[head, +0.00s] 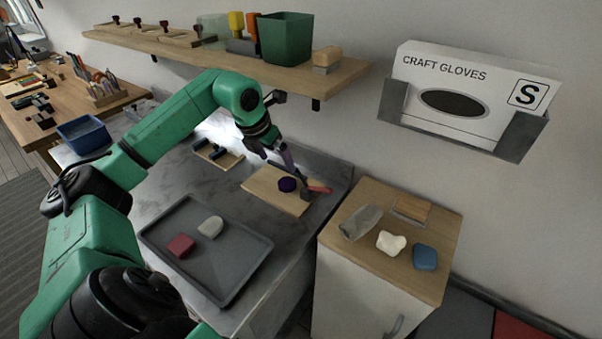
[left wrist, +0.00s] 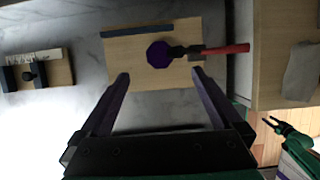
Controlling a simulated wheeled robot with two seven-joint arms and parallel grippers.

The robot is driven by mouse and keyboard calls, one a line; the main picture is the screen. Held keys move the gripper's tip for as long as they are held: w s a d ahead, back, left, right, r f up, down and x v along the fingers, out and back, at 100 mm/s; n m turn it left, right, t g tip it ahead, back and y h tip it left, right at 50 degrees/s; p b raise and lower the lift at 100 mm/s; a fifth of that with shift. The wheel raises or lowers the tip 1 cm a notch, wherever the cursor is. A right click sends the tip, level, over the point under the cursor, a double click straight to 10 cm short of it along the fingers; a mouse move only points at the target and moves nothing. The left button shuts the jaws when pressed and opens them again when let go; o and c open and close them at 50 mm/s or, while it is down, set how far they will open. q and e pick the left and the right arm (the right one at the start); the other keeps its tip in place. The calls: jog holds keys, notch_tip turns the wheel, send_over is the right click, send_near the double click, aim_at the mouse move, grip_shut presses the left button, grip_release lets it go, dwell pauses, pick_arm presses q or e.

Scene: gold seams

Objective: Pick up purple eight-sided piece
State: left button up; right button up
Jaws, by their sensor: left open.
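The purple eight-sided piece (head: 287,185) lies on a light wooden board (head: 258,184) on the grey worktop. In the left wrist view the piece (left wrist: 160,54) lies ahead of the fingertips, near the middle of the gap between them. My left gripper (head: 278,161) is open and empty, close to the board; its fingers also show in the left wrist view (left wrist: 160,78). A red-handled tool (left wrist: 228,49) lies on the board, its dark head beside or touching the piece. My right gripper is not clearly seen in the head view.
A grey tray (head: 160,237) with a red block (head: 180,246) and a pale piece (head: 210,227) stands in front. A dark blue strip (left wrist: 137,30) lies at the board's edge. A shelf (head: 345,76) runs above along the wall.

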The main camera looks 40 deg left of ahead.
pick_arm(q)
jog(key=p, duration=0.1)
send_near(287, 182)
jog(key=shift+d+f, duration=0.1)
jog(key=shift+f, duration=0.85)
jog(key=p+x, duration=0.1)
jog(key=x, duration=0.2)
jog(key=p+x, duration=0.1)
jog(key=x, duration=0.2)
jog(key=shift+w+r, duration=0.15)
jog(key=shift+w, duration=0.05)
jog(key=shift+f, duration=0.3)
jog(key=c, duration=1.5)
pick_arm(e)
jog(key=s+r, duration=0.2)
jog(key=r, duration=0.1)
pick_arm(q)
jog(key=shift+w+r, duration=0.1)
pick_arm(e)
jog(key=shift+s, duration=0.1)
